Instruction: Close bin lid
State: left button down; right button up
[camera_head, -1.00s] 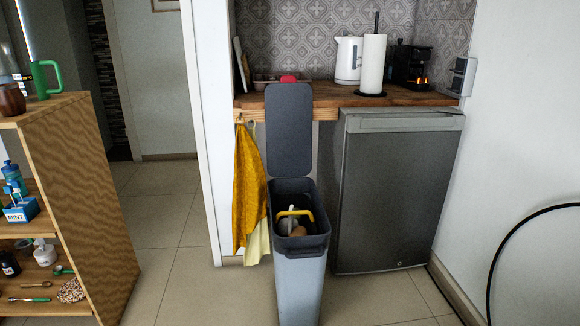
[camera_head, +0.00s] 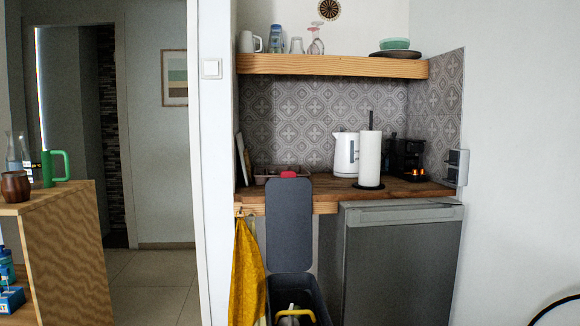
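The bin (camera_head: 312,286) stands on the floor at the lower middle of the head view, in front of the counter, and its lower part is cut off by the bottom edge. Its dark grey lid (camera_head: 289,226) is open and stands upright at the back of the bin, with its top reaching above the counter edge. Something with a yellow handle (camera_head: 294,314) shows inside the bin. Neither of my grippers is in view.
A grey mini fridge (camera_head: 400,265) stands to the right of the bin. A yellow towel (camera_head: 247,275) hangs to its left. The wooden counter (camera_head: 400,190) holds a kettle, paper towel roll and coffee machine. A wooden shelf unit (camera_head: 65,250) stands at the left.

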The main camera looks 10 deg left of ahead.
aim_at(289, 198)
jog(key=i+j+z, duration=0.25)
jog(key=i+j, duration=0.15)
jog(key=i+j+z, duration=0.2)
jog(key=i+j, duration=0.2)
jog(key=i+j+z, duration=0.25)
jog(key=j, duration=0.4)
jog(key=i+l, duration=0.05)
jog(key=i, duration=0.05)
